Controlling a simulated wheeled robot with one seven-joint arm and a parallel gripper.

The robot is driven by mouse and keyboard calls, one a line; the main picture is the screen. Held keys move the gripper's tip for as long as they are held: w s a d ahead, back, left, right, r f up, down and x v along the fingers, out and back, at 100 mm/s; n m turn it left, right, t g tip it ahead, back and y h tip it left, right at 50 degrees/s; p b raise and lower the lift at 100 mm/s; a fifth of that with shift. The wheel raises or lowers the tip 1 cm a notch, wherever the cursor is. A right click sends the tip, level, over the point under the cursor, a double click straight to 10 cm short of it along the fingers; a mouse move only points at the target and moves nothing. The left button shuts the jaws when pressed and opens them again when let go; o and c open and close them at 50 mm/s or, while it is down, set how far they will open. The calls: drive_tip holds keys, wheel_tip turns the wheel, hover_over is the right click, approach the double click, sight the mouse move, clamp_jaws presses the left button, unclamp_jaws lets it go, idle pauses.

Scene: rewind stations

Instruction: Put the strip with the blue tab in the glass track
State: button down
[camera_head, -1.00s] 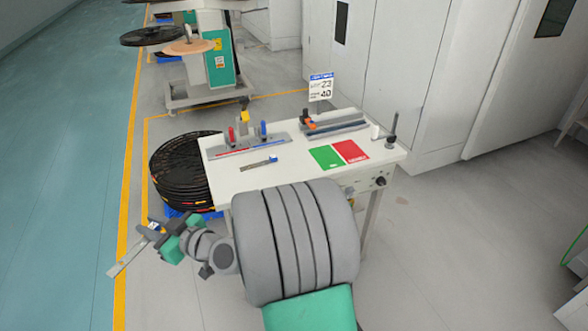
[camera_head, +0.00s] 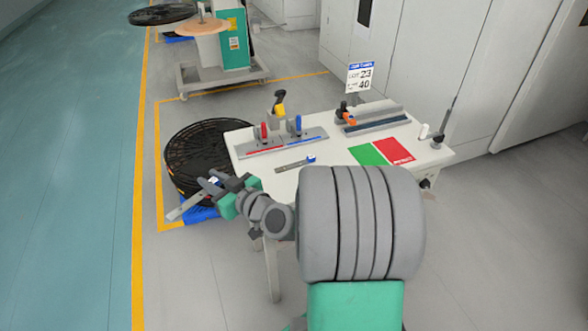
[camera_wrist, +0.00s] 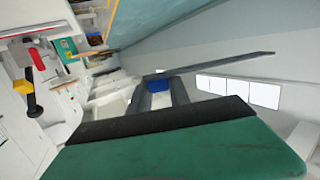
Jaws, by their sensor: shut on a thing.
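My gripper (camera_head: 213,184) is shut on a thin grey strip (camera_head: 187,206), off the table's left side. In the wrist view, the held strip (camera_wrist: 220,63) sticks out past the fingers, with a blue tab (camera_wrist: 157,84) between the fingertips. A second grey strip (camera_head: 292,165) with a blue end lies flat on the table in front of the left fixture. At the back right of the table is a long rail (camera_head: 378,121) with an orange and black clamp. I cannot tell from its look whether this rail is the glass track.
A left fixture (camera_head: 262,144) carries red, blue and yellow-black handles. A green card (camera_head: 368,155) and a red card (camera_head: 394,151) lie on the white table (camera_head: 250,168). A stack of black reels (camera_head: 180,165) stands beside its left edge. Open floor lies left.

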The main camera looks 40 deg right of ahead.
sight(321, 162)
drive_tip(key=s+d+f+m+h+b, duration=0.1)
drive_tip(key=s+d+m+h+b, duration=0.3)
drive_tip(key=d, duration=0.9)
drive_tip(key=s+d+f+m+h+b, duration=0.2)
drive_tip(key=s+d+h+b, duration=0.3)
drive_tip(key=d, duration=0.7)
drive_tip(key=shift+y, duration=0.5)
drive_tip(key=w+d+f, duration=0.1)
drive_tip(key=d, duration=0.1)
drive_tip(key=w+d+f, duration=0.2)
drive_tip(key=d, duration=0.1)
drive_tip(key=w+d+f+p, duration=0.1)
drive_tip(key=w+d, duration=0.1)
drive_tip(key=shift+w+d+f, duration=0.25)
drive_tip(key=shift+d+f, duration=0.05)
drive_tip(key=shift+d, duration=0.1)
drive_tip(key=w+d+f, duration=0.1)
drive_tip(key=d+f, duration=0.1)
drive_tip(key=f, duration=0.1)
drive_tip(key=w+d+f, duration=0.1)
drive_tip(key=f, duration=0.1)
drive_tip(key=shift+w+d, duration=0.1)
drive_tip(key=shift+w, duration=0.2)
wheel_tip(321, 162, down, 3)
drive_tip(key=shift+r, duration=0.15)
drive_tip(key=shift+f+b, duration=0.25)
drive_tip(key=shift+b, duration=0.25)
drive_tip(key=c, duration=1.2)
unclamp_jaws()
